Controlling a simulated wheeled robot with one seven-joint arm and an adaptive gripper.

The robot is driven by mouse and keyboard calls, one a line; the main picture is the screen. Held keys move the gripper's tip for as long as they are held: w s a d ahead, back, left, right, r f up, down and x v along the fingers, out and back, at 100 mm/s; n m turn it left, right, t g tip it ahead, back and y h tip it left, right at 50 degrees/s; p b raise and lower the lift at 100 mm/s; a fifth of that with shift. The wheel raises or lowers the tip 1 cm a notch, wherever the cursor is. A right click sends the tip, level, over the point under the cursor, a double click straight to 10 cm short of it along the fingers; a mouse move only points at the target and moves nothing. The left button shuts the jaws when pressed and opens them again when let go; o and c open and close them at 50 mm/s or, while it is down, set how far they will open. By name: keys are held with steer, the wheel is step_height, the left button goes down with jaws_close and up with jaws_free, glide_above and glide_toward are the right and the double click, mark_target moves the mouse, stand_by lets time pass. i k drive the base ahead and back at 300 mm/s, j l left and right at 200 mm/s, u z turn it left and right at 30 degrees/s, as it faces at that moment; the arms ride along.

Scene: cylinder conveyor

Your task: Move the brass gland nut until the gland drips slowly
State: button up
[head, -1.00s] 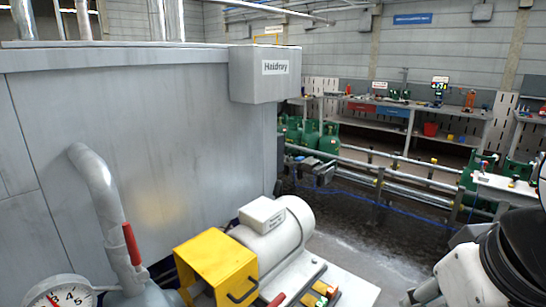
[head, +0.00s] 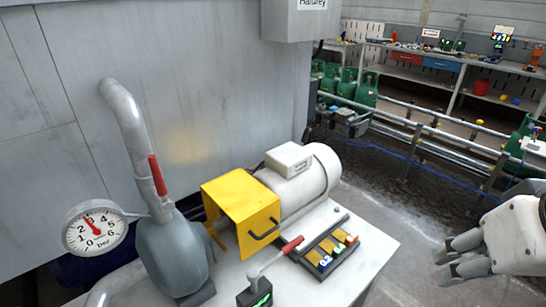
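The grey pump (head: 172,255) stands at the lower left, with a pipe rising from it and a red lever (head: 157,175) on the pipe. A yellow guard (head: 238,198) sits between the pump and the white motor (head: 305,185). A small yellowish part (head: 214,236) shows in the gap between pump and guard; I cannot tell whether it is the brass gland nut. No drip can be made out. My gripper (head: 443,263) is at the right edge, well away from the pump, with nothing seen in it. Its finger opening is unclear from this angle.
A round gauge (head: 95,228) stands left of the pump. A black tray of coloured pieces (head: 328,252) lies before the motor, beside a red-handled tool (head: 291,246). A grey wall (head: 200,95) closes off the back. Pipe rails (head: 430,135) and green cylinders (head: 365,92) stand behind right.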

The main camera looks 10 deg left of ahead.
mark_target(220, 243)
steer(key=i+l+u, duration=0.15)
steer(key=l, duration=0.2)
steer(key=i+l+u, duration=0.15)
steer(key=l, duration=0.25)
steer(key=l+u, duration=0.15)
steer(key=l, duration=0.25)
steer(key=u, duration=1.2)
steer(key=i+l, duration=0.05)
